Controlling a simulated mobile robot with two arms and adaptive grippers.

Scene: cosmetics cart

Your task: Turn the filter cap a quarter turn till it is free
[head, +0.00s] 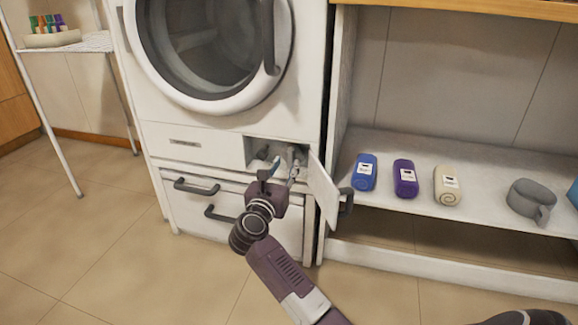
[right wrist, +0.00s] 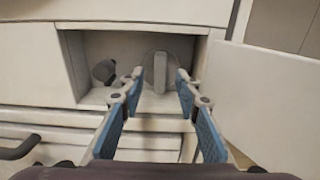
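The filter cap (right wrist: 160,72) is a pale round disc with an upright raised grip, set in the back of a small open compartment at the washer's lower right. My right gripper (right wrist: 161,78) is open, its two blue-padded fingers on either side of the grip, with gaps visible between fingertips and grip. How deep the tips reach beside the grip is hard to tell. In the head view my right gripper (head: 281,170) is in front of the compartment and partly hides its inside. My left gripper is not in view.
The compartment's flap door (head: 322,190) stands open to the right. A small grey knob-like part (right wrist: 104,72) is left of the cap. Drawer handles (head: 196,187) stick out below. A shelf (head: 385,145) with rolled towels (head: 405,178) and a grey mug (head: 530,199) is to the right.

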